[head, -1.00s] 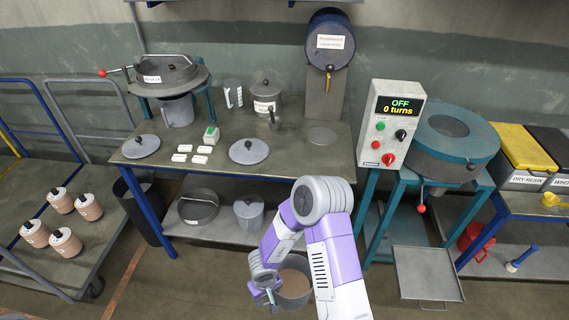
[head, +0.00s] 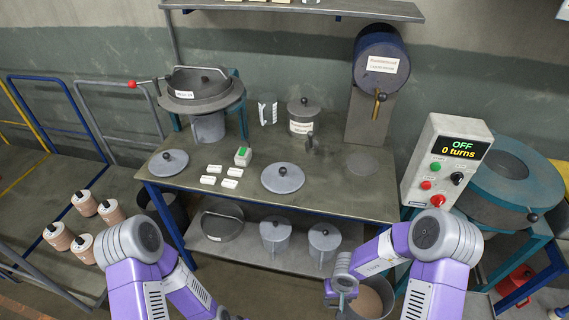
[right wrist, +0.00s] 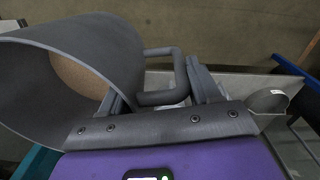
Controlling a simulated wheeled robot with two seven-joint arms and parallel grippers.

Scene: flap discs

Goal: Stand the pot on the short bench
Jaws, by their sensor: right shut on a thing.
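My right gripper (head: 341,290) is shut on the handle of a grey pot (head: 388,297), low at the bottom of the head view. The pot is open-topped, with a flat brown layer inside. In the right wrist view the pot (right wrist: 95,45) fills the left side and its square handle (right wrist: 164,51) reaches to the fingers. A bench (head: 345,200) with a dark top and blue legs stands ahead of the pot; I cannot tell for sure whether it is the short bench. Of my left arm only links show; its gripper is out of the frame.
A control box (head: 445,160) stands right. The bench top's front right is fairly clear.

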